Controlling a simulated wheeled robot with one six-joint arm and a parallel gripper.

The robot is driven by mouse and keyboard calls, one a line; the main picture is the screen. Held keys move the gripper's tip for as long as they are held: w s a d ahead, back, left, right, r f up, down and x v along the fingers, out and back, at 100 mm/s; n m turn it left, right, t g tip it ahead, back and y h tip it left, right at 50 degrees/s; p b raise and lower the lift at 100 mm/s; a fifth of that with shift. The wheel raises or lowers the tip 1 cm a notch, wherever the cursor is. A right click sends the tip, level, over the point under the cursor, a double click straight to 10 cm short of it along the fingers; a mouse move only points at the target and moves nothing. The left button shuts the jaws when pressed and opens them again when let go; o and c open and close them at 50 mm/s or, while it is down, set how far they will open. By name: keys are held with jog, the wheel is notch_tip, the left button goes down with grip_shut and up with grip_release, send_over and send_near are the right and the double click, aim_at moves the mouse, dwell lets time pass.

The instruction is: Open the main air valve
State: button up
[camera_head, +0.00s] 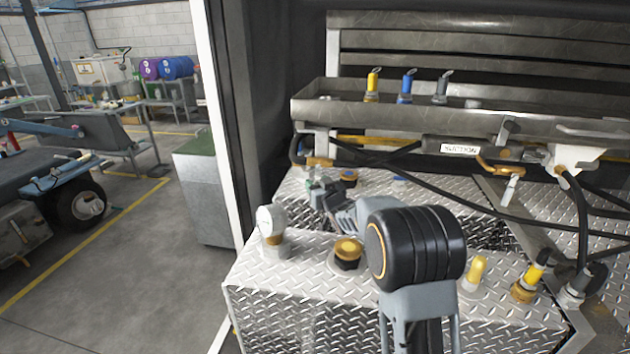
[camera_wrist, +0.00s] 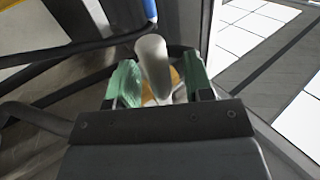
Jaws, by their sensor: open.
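My gripper (camera_head: 318,188) reaches over the tread-plate tank top, with green fingertips close to the hose fittings at the tray's left end. In the wrist view the gripper (camera_wrist: 158,85) is open, one green finger on each side of a pale grey lever-like handle (camera_wrist: 152,58). A yellow-brass part shows behind the handle. I cannot tell whether the fingers touch it. In the head view a brass fitting (camera_head: 319,163) sits just above my fingertips. Which valve is the main air valve is not labelled here.
A metal tray (camera_head: 400,112) holding yellow, blue and grey nozzles runs behind. Another brass valve (camera_head: 497,166) with a pale lever hangs at right. Black hoses cross the area.

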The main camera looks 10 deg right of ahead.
jog(key=shift+w+a, duration=0.15)
jog(key=shift+w, duration=0.8)
grip_shut()
